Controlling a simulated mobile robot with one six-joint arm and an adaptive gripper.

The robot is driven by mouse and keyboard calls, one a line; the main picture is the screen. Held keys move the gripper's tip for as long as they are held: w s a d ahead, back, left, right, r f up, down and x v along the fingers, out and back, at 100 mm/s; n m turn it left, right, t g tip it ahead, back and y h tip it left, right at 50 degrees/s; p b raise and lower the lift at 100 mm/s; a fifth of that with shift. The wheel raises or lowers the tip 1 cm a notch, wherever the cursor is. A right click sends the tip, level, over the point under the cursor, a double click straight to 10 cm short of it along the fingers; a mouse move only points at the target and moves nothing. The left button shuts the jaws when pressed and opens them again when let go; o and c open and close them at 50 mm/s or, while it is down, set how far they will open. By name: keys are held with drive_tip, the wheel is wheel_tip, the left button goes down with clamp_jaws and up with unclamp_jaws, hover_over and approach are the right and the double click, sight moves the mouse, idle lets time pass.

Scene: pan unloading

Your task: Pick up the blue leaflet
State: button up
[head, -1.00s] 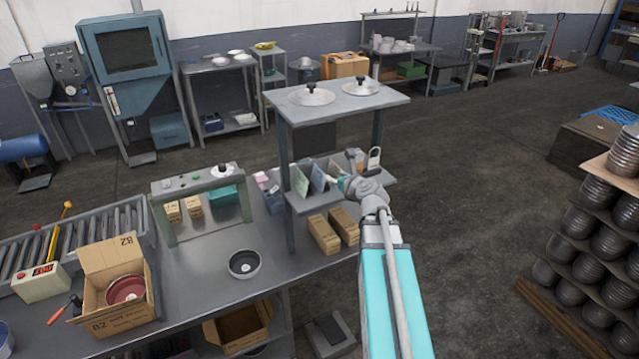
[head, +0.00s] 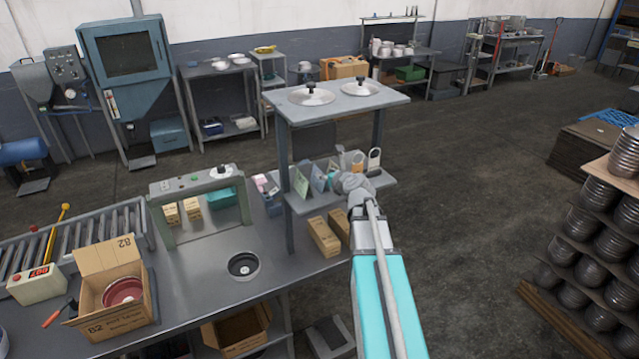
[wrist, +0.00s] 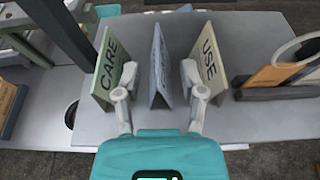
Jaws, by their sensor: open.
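The blue leaflet (wrist: 159,68) stands folded like a tent on the grey shelf, its print partly readable in the wrist view. It also shows in the head view (head: 318,177). My gripper (wrist: 160,74) is open, with one finger on each side of the blue leaflet and visible gaps between. The left finger is between it and the green CARE leaflet (wrist: 106,68). The right finger is close beside the cream USE leaflet (wrist: 209,62); I cannot tell whether they touch. In the head view my wrist hides part of the shelf and the fingers are hard to make out.
A tan and orange holder (wrist: 280,72) stands right of the USE leaflet. A shelf post (wrist: 62,30) rises at the left. Above is a top shelf (head: 335,97) with two lids (head: 311,95). Cardboard boxes (head: 323,236) stand below on the bench.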

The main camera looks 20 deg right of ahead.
sight(320, 171)
drive_tip(key=shift+b+x, duration=0.55)
drive_tip(key=shift+x, duration=1.6)
drive_tip(key=shift+a, duration=0.1)
clamp_jaws()
